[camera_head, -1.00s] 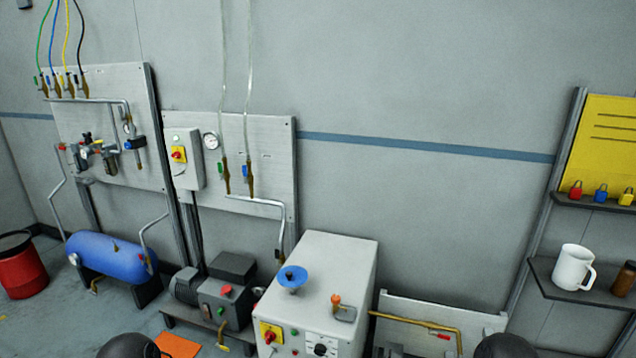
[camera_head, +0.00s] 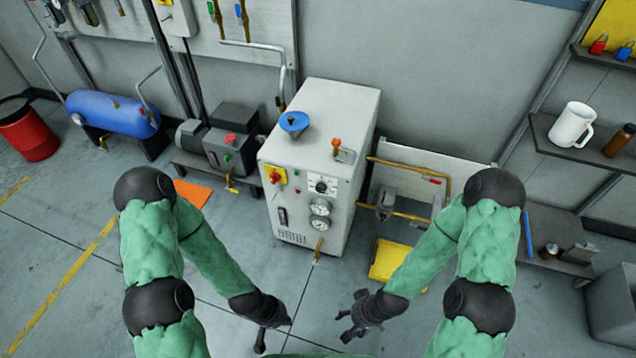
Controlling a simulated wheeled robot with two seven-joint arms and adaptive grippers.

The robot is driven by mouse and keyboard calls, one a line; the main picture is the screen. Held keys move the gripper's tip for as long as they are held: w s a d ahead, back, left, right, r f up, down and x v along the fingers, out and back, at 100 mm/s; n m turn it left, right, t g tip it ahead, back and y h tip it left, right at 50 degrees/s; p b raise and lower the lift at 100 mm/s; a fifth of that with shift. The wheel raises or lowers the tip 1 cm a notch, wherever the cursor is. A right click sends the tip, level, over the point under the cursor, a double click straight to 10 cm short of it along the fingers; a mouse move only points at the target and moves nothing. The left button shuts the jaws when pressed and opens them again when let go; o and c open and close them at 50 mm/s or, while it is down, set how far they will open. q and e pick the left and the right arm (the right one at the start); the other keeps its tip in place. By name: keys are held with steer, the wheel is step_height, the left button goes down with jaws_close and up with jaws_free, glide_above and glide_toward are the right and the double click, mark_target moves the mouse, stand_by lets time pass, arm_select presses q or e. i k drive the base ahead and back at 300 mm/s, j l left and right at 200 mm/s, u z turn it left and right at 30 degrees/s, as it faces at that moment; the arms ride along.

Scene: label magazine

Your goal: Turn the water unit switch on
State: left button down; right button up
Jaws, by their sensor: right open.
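A white cabinet unit (camera_head: 325,125) stands on the floor against the wall. Its front carries a red rotary switch on a yellow plate (camera_head: 275,176), a black dial (camera_head: 321,186) and two round gauges (camera_head: 320,213). A blue funnel (camera_head: 294,122) sits on its top. The cabinet has no readable label, so I cannot tell for sure that it is the water unit. The switch's exact position is too small to read. My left gripper (camera_head: 274,334) hangs low in front of the cabinet, its jaw opening unclear. My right gripper (camera_head: 343,325) is open and empty. Both are clear of the switch.
A pump set (camera_head: 231,150) and a blue tank (camera_head: 112,113) stand left of the cabinet. Brass pipes (camera_head: 410,165) and a yellow container (camera_head: 390,260) are at its right. A shelf holds a white mug (camera_head: 572,125). The floor before the cabinet is open.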

mark_target(274, 178)
steer(key=j+z, duration=0.15)
steer(key=z, duration=0.35)
steer(key=i+j+z, duration=0.1)
steer(key=j+z, duration=0.25)
steer(key=j, duration=0.75)
steer(key=j+z, duration=0.4)
steer(key=j, duration=1.5)
steer(key=k+j, duration=0.1)
steer(key=j, duration=0.8)
